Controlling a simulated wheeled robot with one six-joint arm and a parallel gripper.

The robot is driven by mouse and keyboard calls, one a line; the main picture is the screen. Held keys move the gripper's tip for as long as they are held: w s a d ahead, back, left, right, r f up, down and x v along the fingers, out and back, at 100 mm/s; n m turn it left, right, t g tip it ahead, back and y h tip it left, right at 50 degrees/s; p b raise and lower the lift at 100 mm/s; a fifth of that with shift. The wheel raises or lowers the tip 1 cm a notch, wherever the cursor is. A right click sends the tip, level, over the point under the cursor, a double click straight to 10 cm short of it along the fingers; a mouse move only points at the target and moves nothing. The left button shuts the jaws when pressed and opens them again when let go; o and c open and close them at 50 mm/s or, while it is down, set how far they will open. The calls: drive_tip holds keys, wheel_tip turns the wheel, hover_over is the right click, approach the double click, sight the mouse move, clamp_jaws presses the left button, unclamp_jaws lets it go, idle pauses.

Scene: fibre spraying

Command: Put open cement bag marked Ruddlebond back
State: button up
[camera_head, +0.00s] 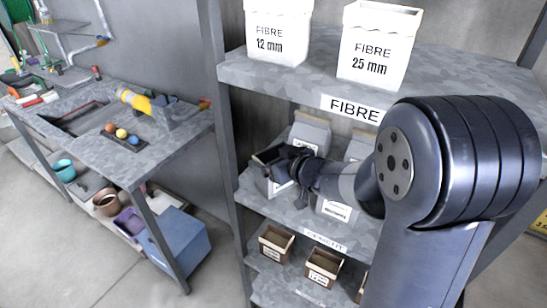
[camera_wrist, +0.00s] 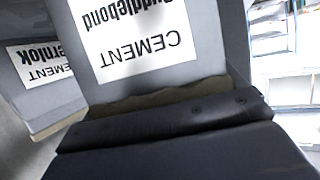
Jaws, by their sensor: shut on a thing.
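The open cement bag marked Ruddlebond (camera_wrist: 205,65) fills the upper middle of the wrist view, its white label upside down. My gripper (camera_wrist: 165,120) is shut on its edge. In the head view my gripper (camera_head: 287,166) reaches into the middle shelf (camera_head: 258,203), labelled CEMENT, and holds a grey bag with a dark open top (camera_head: 268,181) at the shelf's left end. The bag looks about upright; I cannot tell whether its base touches the shelf. A second cement bag, its label ending in "ernlok" (camera_wrist: 30,75), stands left of it in the wrist view.
A closed grey bag (camera_head: 311,130) stands behind, and another labelled bag (camera_head: 336,209) stands to the right. The FIBRE shelf (camera_head: 295,85) above carries two white fibre bins. Small brown boxes (camera_head: 276,242) sit below. A metal post (camera_head: 222,150) borders the left side.

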drive_tip(key=o, duration=1.2)
drive_tip(key=shift+c, duration=0.2)
drive_tip(key=shift+r, duration=0.1)
drive_tip(key=p+v, duration=0.2)
drive_tip(key=v, duration=1)
